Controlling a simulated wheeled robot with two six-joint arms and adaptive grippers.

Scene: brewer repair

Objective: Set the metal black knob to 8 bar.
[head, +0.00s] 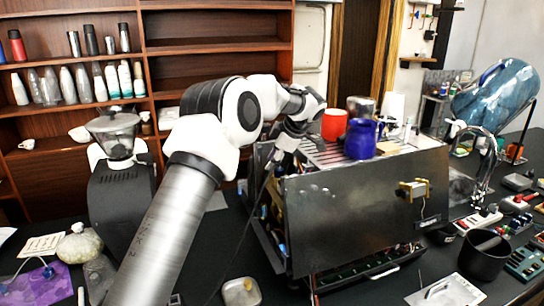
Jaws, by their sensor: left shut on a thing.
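The brewer (365,210) is a dark metal box with an open left side in the middle of the head view. My left gripper (281,152) is at its upper left edge, fingers pointing down. It is shut on a small dark thing, mostly hidden by the fingers; I cannot tell whether this is the black knob. No scale or 8 bar mark is readable. A brass-coloured fitting (413,189) sits on the brewer's front panel. My right gripper is not in view.
A red cup (334,124) and a blue jar (360,139) stand on the brewer's top. A black grinder (121,190) is at left. A thin dark cable hangs beside the brewer. A black bin (484,258) and a white tray (446,292) are at front right.

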